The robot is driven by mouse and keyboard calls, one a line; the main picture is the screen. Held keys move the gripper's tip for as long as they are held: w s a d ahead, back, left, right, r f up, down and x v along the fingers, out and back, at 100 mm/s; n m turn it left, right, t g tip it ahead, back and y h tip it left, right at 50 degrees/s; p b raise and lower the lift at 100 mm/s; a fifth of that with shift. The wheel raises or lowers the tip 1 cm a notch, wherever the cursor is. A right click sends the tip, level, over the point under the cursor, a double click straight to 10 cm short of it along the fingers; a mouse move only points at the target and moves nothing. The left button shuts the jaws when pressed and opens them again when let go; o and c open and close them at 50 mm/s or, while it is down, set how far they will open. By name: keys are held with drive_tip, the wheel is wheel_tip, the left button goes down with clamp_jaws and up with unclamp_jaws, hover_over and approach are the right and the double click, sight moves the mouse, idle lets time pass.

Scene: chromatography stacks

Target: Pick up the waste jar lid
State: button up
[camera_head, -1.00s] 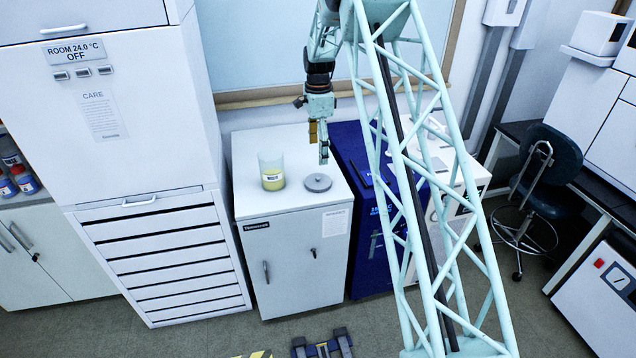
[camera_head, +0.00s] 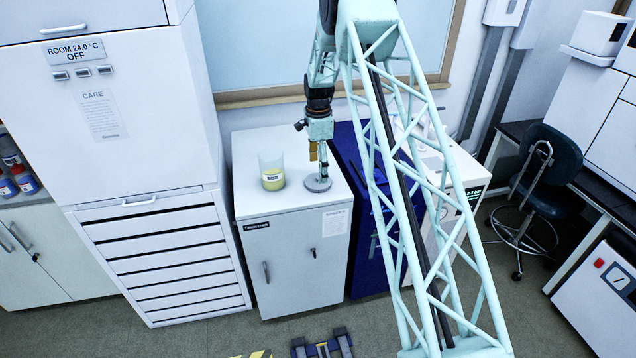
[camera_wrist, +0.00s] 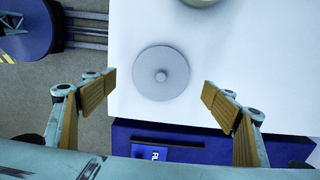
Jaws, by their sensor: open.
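The waste jar lid (camera_head: 317,184) is a flat grey disc with a small centre knob. It lies on top of the white cabinet (camera_head: 290,213), near its right side; it also shows in the wrist view (camera_wrist: 161,75). The waste jar (camera_head: 271,171) is clear with yellow contents and a label, standing open to the left of the lid. My gripper (camera_head: 319,170) is just above the lid in the head view. In the wrist view my gripper (camera_wrist: 156,90) has its yellow-padded fingers wide apart, one on each side of the lid, with nothing between the pads. Its exact height over the lid is unclear.
A blue unit (camera_head: 365,175) stands directly right of the cabinet, and a white instrument (camera_head: 455,180) stands beyond it. A tall drawer cabinet (camera_head: 165,255) rises on the left. The wall is close behind. The cabinet top is otherwise clear.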

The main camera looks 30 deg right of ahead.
idle(0.3)
drive_tip(key=shift+w+f, duration=0.1)
drive_tip(key=shift+f, duration=2.5)
drive_tip(key=c, duration=0.8)
